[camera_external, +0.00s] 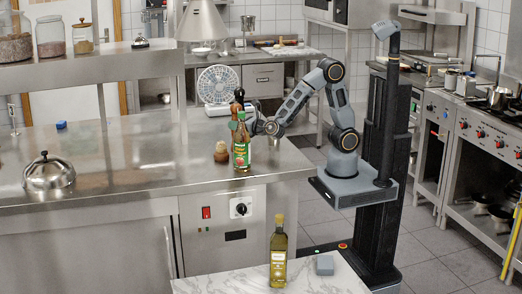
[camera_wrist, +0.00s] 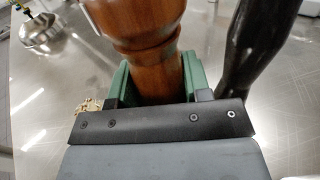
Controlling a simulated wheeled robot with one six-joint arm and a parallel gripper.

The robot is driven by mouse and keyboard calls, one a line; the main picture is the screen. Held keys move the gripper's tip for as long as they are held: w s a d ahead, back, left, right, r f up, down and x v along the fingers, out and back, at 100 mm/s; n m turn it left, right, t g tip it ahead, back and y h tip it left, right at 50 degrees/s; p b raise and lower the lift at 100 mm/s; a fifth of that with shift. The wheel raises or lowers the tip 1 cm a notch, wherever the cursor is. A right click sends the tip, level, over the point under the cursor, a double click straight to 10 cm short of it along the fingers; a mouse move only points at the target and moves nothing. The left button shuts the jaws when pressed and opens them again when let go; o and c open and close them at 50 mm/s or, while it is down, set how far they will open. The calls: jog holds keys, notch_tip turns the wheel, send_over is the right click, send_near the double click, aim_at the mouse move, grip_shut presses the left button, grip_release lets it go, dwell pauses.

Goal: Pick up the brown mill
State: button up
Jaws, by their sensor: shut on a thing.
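The brown mill (camera_wrist: 137,30) is glossy turned wood and fills the upper middle of the wrist view. My gripper (camera_wrist: 153,82) has its green-padded fingers on both sides of the mill's narrower part, shut on it. In the external view my gripper (camera_external: 256,126) is over the steel counter, just behind a bottle with a green label (camera_external: 241,150).
A slender black object (camera_wrist: 256,50) stands close to the right finger. A small brown object (camera_external: 221,153) stands left of the bottle. A steel dome (camera_external: 49,172) and a fan (camera_external: 218,84) are on the counter.

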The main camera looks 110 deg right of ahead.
jog(key=shift+c, duration=0.6)
